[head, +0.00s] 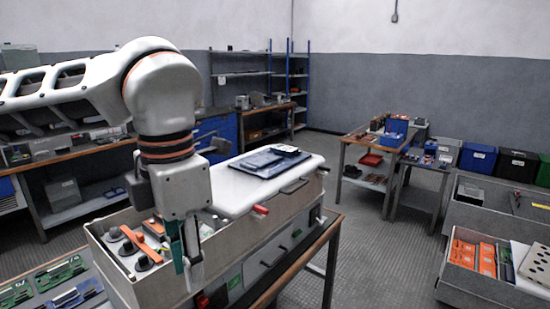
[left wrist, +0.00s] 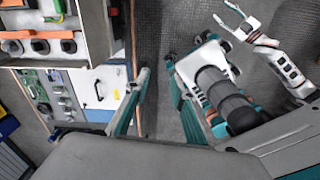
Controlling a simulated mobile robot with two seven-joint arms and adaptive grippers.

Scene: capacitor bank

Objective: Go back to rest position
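My left gripper (head: 187,262) hangs fingers down at the front wall of the open grey cabinet (head: 120,275). In the left wrist view its two teal fingers (left wrist: 158,82) are apart, with only floor and a bench edge behind the gap. It holds nothing. My right gripper (left wrist: 229,16) shows small at the top of the left wrist view, its fingers spread and nothing seen between them. It is out of the head view. My left arm stretches in from the left at raised height.
The cabinet holds several capacitors (head: 144,263) and an orange part (head: 130,239). A dark tablet (head: 262,164) lies on its white lid (head: 228,190). Green boards (head: 62,272) lie at lower left. A side table (head: 373,142) and grey bins (head: 480,205) stand right; open floor (head: 375,250) lies between.

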